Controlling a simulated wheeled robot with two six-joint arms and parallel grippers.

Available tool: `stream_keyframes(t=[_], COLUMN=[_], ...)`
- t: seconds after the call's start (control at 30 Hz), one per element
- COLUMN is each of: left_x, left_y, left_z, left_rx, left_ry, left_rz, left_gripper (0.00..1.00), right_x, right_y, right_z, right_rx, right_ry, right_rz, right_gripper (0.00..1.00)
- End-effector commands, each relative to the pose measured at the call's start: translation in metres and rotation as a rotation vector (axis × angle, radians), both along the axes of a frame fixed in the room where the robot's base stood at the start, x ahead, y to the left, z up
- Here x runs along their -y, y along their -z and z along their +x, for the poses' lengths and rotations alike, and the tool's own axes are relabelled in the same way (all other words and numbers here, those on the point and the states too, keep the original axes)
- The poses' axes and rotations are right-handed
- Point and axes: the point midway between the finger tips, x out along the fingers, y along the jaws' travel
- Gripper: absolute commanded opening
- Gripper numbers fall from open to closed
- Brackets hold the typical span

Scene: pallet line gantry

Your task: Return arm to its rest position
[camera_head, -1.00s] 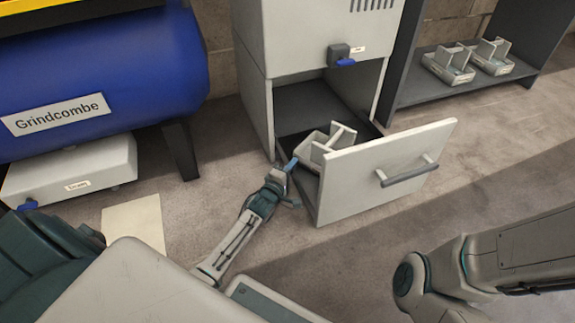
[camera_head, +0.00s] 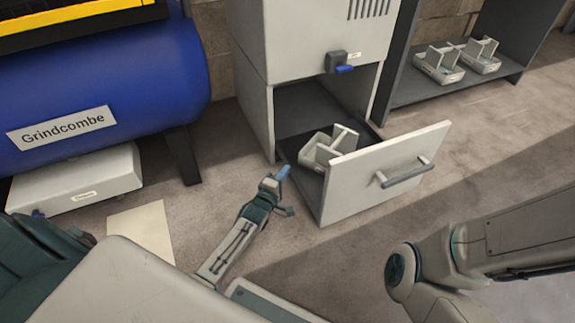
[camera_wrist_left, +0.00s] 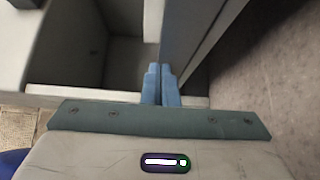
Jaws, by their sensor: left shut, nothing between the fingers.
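My left gripper (camera_head: 283,174) is in the middle of the head view, just left of the open drawer (camera_head: 385,170) of the grey cabinet. It is shut and empty, a little apart from the drawer's side. That carrier (camera_head: 320,155) sits inside the drawer in the head view. My right arm shows at the lower right of the head view, but its gripper is out of view.
A blue tank (camera_head: 110,75) labelled Grindcombe stands at the left, with a low white box (camera_head: 75,182) under it. A dark shelf (camera_head: 455,83) at the back right holds two more carriers (camera_head: 438,66). A pale sheet (camera_head: 142,230) lies on the floor. The floor right of the drawer is clear.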

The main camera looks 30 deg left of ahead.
Motion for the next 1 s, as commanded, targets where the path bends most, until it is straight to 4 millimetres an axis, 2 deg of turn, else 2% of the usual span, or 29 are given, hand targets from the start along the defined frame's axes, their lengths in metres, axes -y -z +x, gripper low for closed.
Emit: stream_keyframes(t=[0.03, 0.2, 0.47, 0.63, 1.0], left_x=[0.001, 0.0, 0.0, 0.0, 0.0], left_y=[-0.005, -0.005, -0.003, -0.001, 0.0], left_z=[-0.009, -0.04, -0.079, -0.087, -0.088], left_rx=[-0.002, -0.002, -0.001, 0.001, 0.0], left_ry=[0.0, 0.0, 0.0, 0.0, 0.0], left_rz=[-0.003, -0.002, -0.002, -0.002, -0.001], left_gripper=[0.0, 0.0, 0.0, 0.0, 0.0], right_x=[0.0, -0.001, 0.0, 0.0, 0.0], right_y=[-0.011, -0.029, -0.044, -0.045, -0.044], right_z=[0.0, -0.001, -0.006, -0.007, -0.007], right_rx=[0.002, 0.003, 0.034, 0.04, 0.041], right_ry=[-0.001, 0.007, 0.012, 0.013, 0.014], right_rz=[0.002, -0.004, 0.004, 0.005, 0.005], right_gripper=[0.34, 0.34, 0.34, 0.34, 0.34])
